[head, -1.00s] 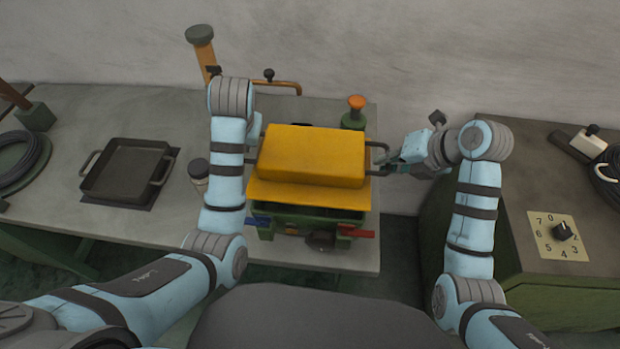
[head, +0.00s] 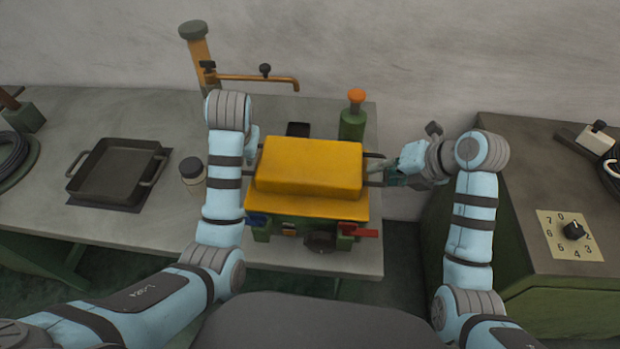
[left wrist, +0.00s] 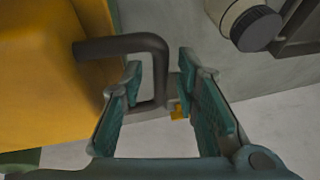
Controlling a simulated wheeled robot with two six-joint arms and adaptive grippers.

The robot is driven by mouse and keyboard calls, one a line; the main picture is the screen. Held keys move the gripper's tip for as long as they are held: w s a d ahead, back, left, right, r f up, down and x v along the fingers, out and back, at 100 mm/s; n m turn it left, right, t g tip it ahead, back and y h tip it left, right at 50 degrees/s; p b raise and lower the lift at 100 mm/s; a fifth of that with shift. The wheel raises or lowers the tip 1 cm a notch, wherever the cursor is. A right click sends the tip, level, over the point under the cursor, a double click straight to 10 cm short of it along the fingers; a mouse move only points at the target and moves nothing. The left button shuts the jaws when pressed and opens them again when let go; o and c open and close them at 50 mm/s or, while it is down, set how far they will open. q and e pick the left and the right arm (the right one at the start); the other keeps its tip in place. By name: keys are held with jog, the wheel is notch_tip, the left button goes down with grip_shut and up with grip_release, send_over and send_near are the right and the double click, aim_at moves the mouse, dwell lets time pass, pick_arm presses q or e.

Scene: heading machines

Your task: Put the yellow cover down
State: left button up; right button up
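The yellow cover (head: 309,168) sits level on the green machine (head: 285,232) in the head view, with no clear gap under it. A dark handle stands out from each side. In the left wrist view, the cover's left handle (left wrist: 162,72) lies between the spread fingers of my left gripper (left wrist: 165,100), which is open. In the head view the left gripper is hidden behind my arm. My right gripper (head: 392,170) is beside the right handle (head: 373,171); its fingers look parted, though they show small.
A dark tray (head: 117,170) and a lidded jar (head: 193,171) stand left on the bench. An orange post with an arm (head: 200,55) and a green bottle with an orange cap (head: 353,117) stand behind. A green cabinet with a dial (head: 573,231) is right.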

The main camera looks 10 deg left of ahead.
jog(key=v, duration=0.7)
jog(key=shift+r, duration=0.2)
jog(key=shift+d, duration=0.1)
